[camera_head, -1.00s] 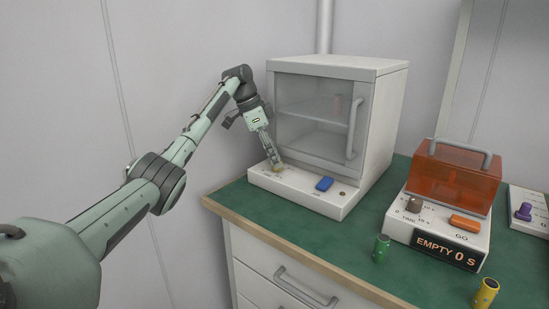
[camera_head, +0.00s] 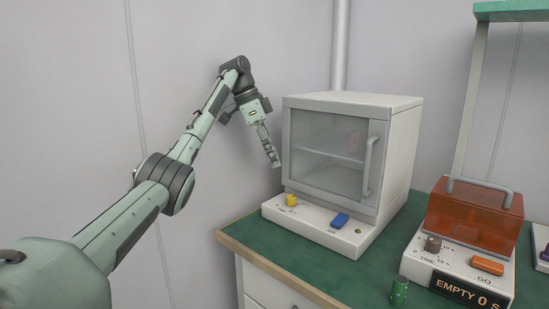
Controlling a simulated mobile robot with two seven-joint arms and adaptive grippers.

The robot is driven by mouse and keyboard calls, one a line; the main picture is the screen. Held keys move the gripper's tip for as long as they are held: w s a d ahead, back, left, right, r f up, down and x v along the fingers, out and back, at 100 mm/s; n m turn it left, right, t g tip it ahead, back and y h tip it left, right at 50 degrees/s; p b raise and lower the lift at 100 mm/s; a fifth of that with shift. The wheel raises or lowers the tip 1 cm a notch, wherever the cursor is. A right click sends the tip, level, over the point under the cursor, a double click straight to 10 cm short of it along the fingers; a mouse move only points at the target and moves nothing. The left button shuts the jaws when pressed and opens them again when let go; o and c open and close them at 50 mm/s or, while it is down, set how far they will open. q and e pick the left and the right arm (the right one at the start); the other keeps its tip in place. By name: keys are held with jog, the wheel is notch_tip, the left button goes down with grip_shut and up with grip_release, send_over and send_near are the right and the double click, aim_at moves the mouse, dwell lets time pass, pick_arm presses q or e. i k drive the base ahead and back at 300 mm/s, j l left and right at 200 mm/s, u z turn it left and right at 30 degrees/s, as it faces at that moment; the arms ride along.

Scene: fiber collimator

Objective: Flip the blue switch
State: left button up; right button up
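The blue switch (camera_head: 340,220) is on the front ledge of the white cabinet (camera_head: 402,160), right of a yellow knob (camera_head: 291,200). My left gripper (camera_head: 274,162) hangs above and left of the yellow knob, beside the cabinet's left front edge, apart from the switch. Its fingers point down and look close together, with nothing visible between them. My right gripper is not in view.
The cabinet's glass door with its grey handle (camera_head: 372,165) is shut. To the right stand a device with an orange cover (camera_head: 470,215) and a green cylinder (camera_head: 399,291) on the green bench top (camera_head: 385,262). A grey wall is behind my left arm.

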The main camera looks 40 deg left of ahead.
aim_at(339, 221)
jog(key=k, duration=1)
